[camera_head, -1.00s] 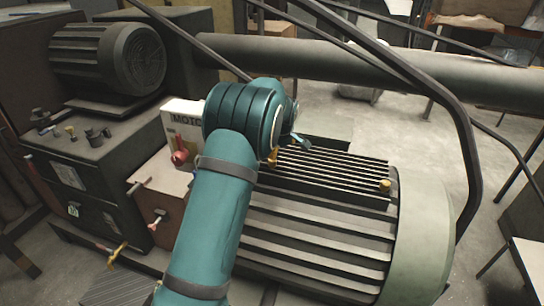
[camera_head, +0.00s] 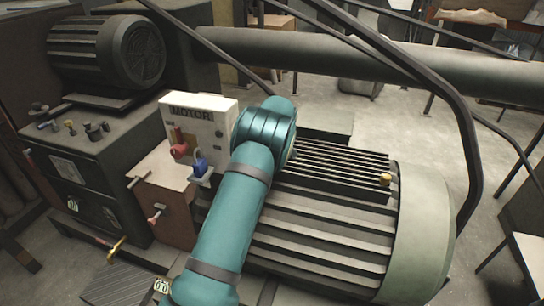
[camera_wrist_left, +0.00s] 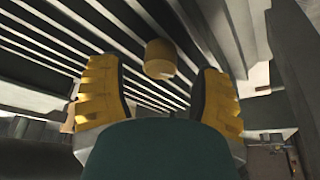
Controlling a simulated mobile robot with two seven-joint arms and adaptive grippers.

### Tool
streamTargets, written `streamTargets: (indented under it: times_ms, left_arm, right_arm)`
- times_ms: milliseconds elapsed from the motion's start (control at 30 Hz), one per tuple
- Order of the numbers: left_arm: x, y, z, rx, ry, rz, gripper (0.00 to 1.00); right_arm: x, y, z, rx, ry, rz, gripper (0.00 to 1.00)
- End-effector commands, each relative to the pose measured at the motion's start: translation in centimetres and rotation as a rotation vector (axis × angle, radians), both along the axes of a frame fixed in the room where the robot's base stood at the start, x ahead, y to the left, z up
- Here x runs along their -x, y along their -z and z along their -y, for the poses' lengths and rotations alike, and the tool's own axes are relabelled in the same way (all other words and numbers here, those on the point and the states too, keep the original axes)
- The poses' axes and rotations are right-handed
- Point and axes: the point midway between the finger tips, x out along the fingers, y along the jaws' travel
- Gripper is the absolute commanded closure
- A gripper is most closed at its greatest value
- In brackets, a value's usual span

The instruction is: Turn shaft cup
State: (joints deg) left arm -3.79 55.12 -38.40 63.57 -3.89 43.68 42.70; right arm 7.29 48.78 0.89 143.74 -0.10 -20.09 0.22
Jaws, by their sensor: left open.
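A small brass-yellow cup (camera_head: 385,180) stands on the ribbed top of the large grey motor (camera_head: 318,246), near its right end cover. In the left wrist view a brass-yellow cup (camera_wrist_left: 160,58) appears against the dark motor fins, framed by the fingers; I cannot tell if it is the same cup. My left gripper (camera_wrist_left: 157,88) is open, one yellow-padded finger on each side, with no visible contact with the cup. In the head view my teal left arm hides this gripper. My right gripper is not in view.
A white MOTOR panel (camera_head: 201,117) with a red handle (camera_head: 179,150) and a blue padlock (camera_head: 201,166) stands left of my arm. A second dark motor (camera_head: 108,52) is at upper left. Dark rails (camera_head: 468,150) arch over the right side; a thick pipe (camera_head: 330,58) runs behind.

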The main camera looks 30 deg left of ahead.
Motion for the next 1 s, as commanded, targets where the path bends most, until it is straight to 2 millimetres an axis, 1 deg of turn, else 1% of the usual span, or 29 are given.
streamTargets:
  times_ms: [33, 67, 200, 300, 533, 567, 600, 667, 700, 733, 767, 1000]
  left_arm:
    - [-0.2, 0.8, -0.3, 0.0, 0.0, 0.0, 0.35]
    - [-0.2, 1.1, -0.4, -0.001, 0.0, -0.001, 0.35]
    - [-0.5, 1.9, -0.7, 0.0, 0.0, 0.002, 0.35]
    - [-0.5, 2.2, -0.8, 0.0, -0.001, 0.002, 0.35]
    - [-0.6, 2.2, -0.8, 0.0, -0.001, 0.002, 0.35]
    - [-0.6, 2.2, -0.8, 0.0, -0.001, 0.002, 0.33]
    - [-0.6, 2.2, -0.8, 0.0, -0.001, 0.002, 0.47]
    - [-0.5, 2.2, -0.8, 0.0, -0.001, 0.002, 0.68]
    - [-0.5, 2.2, -0.8, 0.0, -0.001, 0.002, 0.82]
    - [-0.5, 2.2, -0.8, 0.0, -0.001, 0.002, 0.93]
    - [-0.5, 2.2, -0.8, 0.0, -0.001, 0.002, 1.0]
    - [-0.5, 2.2, -0.8, 0.0, 0.0, 0.001, 1.0]
  right_arm:
    - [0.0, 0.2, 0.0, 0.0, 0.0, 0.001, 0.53]
    - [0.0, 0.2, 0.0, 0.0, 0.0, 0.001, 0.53]
    - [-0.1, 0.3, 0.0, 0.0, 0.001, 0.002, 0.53]
    - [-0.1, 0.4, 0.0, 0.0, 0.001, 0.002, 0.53]
    - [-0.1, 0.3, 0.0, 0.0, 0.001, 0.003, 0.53]
    - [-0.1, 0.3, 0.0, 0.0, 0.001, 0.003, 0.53]
    - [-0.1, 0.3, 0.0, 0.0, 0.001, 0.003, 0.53]
    - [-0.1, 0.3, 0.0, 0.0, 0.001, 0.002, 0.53]
    - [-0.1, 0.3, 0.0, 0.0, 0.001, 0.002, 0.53]
    - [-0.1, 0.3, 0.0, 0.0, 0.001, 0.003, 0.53]
    - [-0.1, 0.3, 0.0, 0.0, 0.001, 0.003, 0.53]
    - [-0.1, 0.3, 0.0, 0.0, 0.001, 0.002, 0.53]
